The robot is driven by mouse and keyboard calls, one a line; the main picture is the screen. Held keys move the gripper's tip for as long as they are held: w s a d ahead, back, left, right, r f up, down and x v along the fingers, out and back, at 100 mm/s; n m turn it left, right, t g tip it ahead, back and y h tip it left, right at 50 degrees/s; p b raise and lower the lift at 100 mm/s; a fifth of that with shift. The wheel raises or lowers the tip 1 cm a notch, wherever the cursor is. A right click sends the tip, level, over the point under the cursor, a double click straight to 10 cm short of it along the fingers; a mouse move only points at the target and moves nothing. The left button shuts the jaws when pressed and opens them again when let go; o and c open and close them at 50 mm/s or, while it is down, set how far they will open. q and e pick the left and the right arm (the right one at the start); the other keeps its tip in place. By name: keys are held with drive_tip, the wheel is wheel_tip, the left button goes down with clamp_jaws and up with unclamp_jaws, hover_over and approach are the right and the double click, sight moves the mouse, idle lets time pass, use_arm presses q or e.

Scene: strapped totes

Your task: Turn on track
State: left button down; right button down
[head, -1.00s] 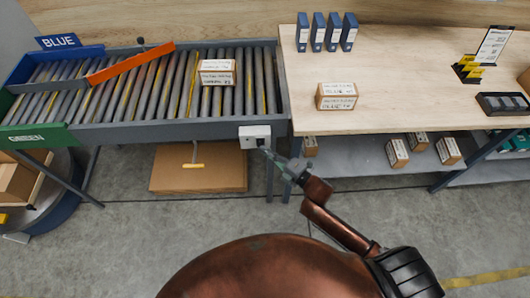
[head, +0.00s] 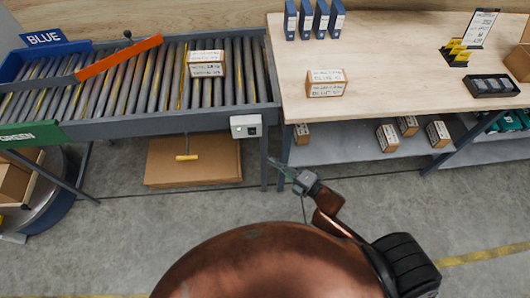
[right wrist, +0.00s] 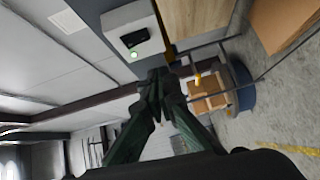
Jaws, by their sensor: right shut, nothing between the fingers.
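The roller track (head: 90,128) stands at the left, with a labelled carton (head: 206,70) on its rollers. A white switch box (head: 245,127) is fixed to the track's front right corner. In the right wrist view the switch box (right wrist: 133,30) shows a dark rocker and a small lit green light (right wrist: 134,54). My right gripper (head: 272,162) is shut and empty, below and right of the switch box, apart from it. Its closed fingertips (right wrist: 158,78) also show in the right wrist view. My left gripper is not in view.
An orange diverter arm (head: 120,55) lies slantwise over the track, near the BLUE (head: 44,38) and GREEN (head: 20,137) signs. A wooden table (head: 400,60) adjoins at the right, holding a carton (head: 326,83) and blue binders (head: 320,20). A yellow handle (head: 187,157) hangs under the track.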

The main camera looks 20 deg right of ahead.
drive_tip(key=shift+v, duration=1.05)
